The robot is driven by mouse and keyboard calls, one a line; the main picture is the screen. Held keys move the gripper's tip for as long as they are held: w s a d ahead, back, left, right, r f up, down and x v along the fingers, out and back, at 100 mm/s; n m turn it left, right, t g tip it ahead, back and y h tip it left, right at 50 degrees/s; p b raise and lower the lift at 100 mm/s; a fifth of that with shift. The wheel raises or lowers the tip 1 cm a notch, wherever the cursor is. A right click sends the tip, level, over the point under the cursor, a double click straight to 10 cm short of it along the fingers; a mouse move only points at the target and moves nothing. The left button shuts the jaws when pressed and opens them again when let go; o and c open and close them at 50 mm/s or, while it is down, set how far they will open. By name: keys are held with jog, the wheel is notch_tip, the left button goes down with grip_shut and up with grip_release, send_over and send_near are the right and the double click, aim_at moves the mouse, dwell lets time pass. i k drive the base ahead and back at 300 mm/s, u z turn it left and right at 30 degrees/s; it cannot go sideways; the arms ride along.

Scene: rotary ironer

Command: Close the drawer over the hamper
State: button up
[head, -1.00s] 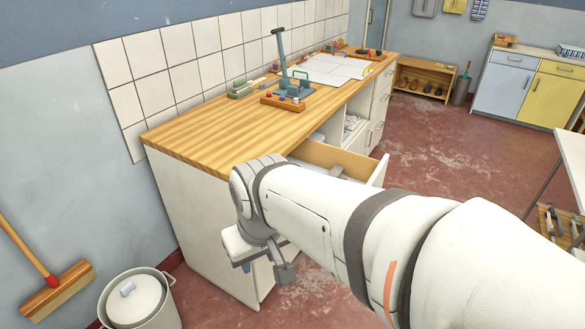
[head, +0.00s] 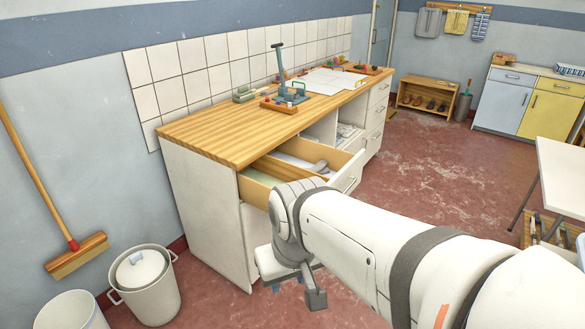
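The open drawer sits under the wooden top of the workbench (head: 205,140), at its near end. Its white front panel (head: 348,172) stands out from the bench, and its tan wooden side (head: 254,190) shows. Pale cloth-like contents and a grey item lie inside. My gripper (head: 295,290) hangs low in front of the bench's near end, below the drawer's level in the picture. Its two fingers are apart with nothing seen between them. My arm covers part of the drawer's front and the space below it. I cannot make out a hamper under the drawer.
A lidded white bin (head: 150,290) and another bin (head: 70,312) stand at lower left near a broom (head: 75,255). A press-like tool (head: 288,92) stands on the bench. A white table (head: 562,180) is at right. Red floor between is clear.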

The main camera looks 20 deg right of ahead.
aim_at(283, 163)
jog(key=z, duration=0.8)
jog(key=i, duration=1.75)
jog(key=z, duration=0.55)
